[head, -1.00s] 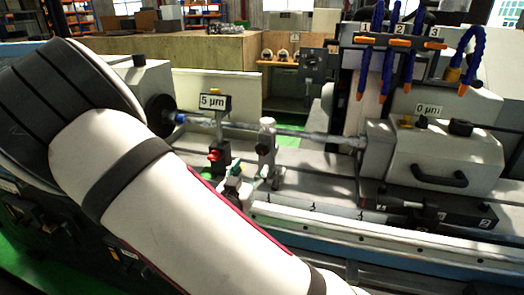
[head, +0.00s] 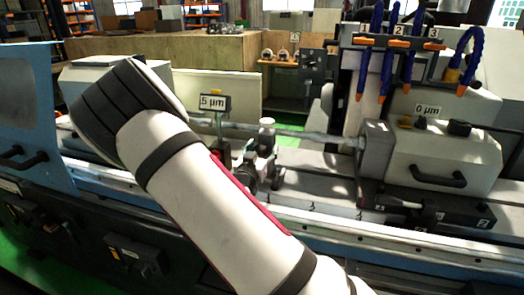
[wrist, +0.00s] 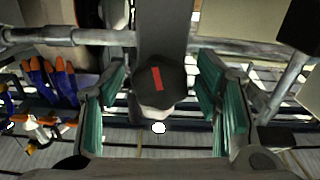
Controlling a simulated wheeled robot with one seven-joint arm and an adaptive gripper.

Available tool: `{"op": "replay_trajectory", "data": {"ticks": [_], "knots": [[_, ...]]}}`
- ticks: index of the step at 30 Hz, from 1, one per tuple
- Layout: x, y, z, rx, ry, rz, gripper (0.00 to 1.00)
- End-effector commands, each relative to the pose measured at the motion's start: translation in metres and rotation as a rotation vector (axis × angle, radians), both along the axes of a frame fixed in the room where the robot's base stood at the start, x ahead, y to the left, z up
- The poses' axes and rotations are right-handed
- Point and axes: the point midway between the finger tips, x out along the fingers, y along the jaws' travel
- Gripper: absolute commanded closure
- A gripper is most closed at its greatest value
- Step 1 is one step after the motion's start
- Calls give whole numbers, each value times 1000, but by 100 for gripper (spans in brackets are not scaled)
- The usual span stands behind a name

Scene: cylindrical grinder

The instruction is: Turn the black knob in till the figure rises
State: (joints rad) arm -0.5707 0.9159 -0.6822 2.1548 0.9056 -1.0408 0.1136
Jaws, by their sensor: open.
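The black knob (wrist: 157,88) shows in the middle of the wrist view, with a red mark on its face. My gripper (wrist: 160,108) is open, with one green-padded finger on each side of the knob and a visible gap to it on both sides. In the head view my gripper (head: 266,168) is a dark shape by the middle of the shaft, and I cannot make out the knob there. A display on a stand (head: 214,103) reads 5 µm. A second display (head: 427,111) on the right reads 0 µm.
A long shaft (head: 306,134) runs behind my gripper; it also crosses the top of the wrist view (wrist: 62,37). The grey tailstock housing (head: 445,160) stands right. Blue hoses with orange tips (head: 388,65) hang above. The bed between gripper and tailstock is largely clear.

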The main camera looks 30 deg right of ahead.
Motion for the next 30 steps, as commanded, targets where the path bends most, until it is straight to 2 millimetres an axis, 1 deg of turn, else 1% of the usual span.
{"op": "replay_trajectory", "data": {"ticks": [1, 2, 3, 5, 6, 8, 9, 20, 30], "knots": [[0, 0, 0, 0, 0, 0, 42], [0, 0, 0, 0, 0, 0, 45], [0, 0, 0, 0, 0, 0, 54], [0, 0, 0, 0, 0, 0, 67], [0, 0, 0, 0, 0, 0, 76], [0, 0, 0, 0, 0, 0, 90], [0, 0, 0, 0, 0, 0, 91], [0, 0, 0, 39, -38, -1, 91], [0, 0, 1, 200, -202, -2, 91]]}}
